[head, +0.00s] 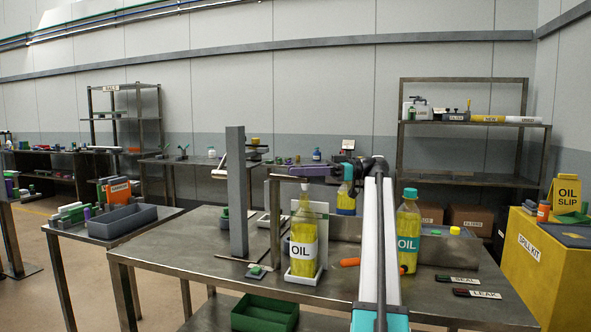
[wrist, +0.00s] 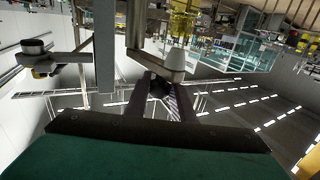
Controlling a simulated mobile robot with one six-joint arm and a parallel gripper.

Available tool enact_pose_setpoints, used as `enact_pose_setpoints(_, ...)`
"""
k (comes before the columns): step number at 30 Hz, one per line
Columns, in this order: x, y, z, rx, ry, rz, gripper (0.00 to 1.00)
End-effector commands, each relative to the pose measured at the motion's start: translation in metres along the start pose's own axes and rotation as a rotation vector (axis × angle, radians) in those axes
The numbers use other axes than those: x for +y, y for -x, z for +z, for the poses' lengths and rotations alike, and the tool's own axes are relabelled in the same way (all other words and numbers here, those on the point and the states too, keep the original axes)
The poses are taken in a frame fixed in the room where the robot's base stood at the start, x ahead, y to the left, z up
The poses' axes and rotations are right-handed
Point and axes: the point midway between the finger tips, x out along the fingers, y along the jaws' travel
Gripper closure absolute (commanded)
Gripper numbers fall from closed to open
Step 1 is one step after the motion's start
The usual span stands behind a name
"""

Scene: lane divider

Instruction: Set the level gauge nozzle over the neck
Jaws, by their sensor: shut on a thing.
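The level gauge nozzle (head: 304,187) is a small pale tip under a horizontal bar (head: 287,178) on a thin grey post (head: 275,225). It hangs just above the neck of a yellow oil bottle with a white label (head: 303,243). From this view I cannot tell whether it touches or is centred on the neck. In the wrist view a pale cone that looks like the nozzle (wrist: 176,66) sits beyond my fingers. My gripper (wrist: 161,92) is shut on a dark part between its fingers, apparently the gauge's end; the contact is partly hidden.
A taller grey post (head: 237,190) stands to the left of the bottle. A teal-capped oil bottle (head: 409,232) stands right, close to my arm. An orange item (head: 349,262) lies between them. A green bin (head: 265,313) is at the front.

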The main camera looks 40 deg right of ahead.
Motion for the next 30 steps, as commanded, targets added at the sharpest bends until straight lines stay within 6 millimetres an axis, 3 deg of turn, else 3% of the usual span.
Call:
enact_pose_setpoints(7, 0.001, -0.004, 0.003, -0.003, -0.003, -0.003, 1.0)
enact_pose_setpoints(8, 0.001, -0.005, 0.003, -0.003, -0.003, -0.003, 0.76)
enact_pose_setpoints(11, 0.001, -0.006, 0.003, -0.003, -0.003, -0.005, 0.59)
enact_pose_setpoints(23, 0.001, -0.007, 0.001, -0.001, -0.002, -0.007, 0.59)
enact_pose_setpoints(30, 0.001, 0.005, -0.001, 0.0, -0.003, -0.005, 0.59)
